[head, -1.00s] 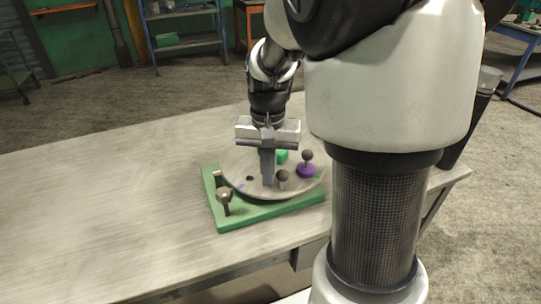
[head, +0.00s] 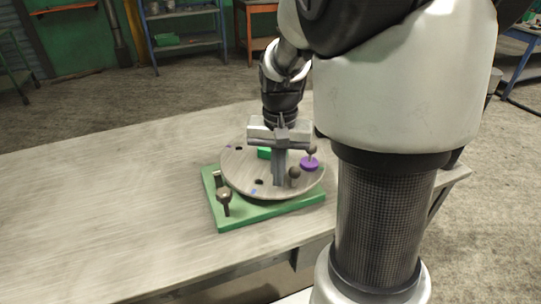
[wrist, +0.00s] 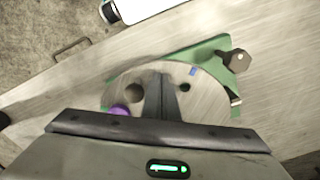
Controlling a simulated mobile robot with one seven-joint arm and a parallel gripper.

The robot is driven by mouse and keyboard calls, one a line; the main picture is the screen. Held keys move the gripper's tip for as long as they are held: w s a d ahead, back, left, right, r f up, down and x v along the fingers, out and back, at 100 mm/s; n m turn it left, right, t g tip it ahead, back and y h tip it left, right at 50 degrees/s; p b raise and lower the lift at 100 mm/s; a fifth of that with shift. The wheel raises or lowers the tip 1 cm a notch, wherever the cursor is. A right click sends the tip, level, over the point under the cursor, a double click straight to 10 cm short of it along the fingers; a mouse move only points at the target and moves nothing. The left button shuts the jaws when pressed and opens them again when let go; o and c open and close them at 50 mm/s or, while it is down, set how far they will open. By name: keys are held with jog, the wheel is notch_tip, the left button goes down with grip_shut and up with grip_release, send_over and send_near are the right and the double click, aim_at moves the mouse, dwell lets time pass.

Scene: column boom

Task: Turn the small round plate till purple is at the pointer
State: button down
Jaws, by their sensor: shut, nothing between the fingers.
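The small round plate (head: 237,174) is a pale grey disc on a green base (head: 240,217). In the wrist view the purple disc (wrist: 120,110) is partly hidden by my gripper. I cannot tell for certain which part is the pointer.
A dark-headed post (head: 224,196) stands at the base's front left corner, with a small metal piece (head: 217,178) behind it. The wooden table (head: 100,210) is clear to the left.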

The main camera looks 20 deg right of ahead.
aim_at(292, 171)
jog(key=shift+s+d, duration=0.15)
jog(key=shift+d, duration=0.4)
jog(key=shift+d, duration=0.1)
jog(key=shift+s+d, duration=0.15)
jog(key=shift+d, duration=0.8)
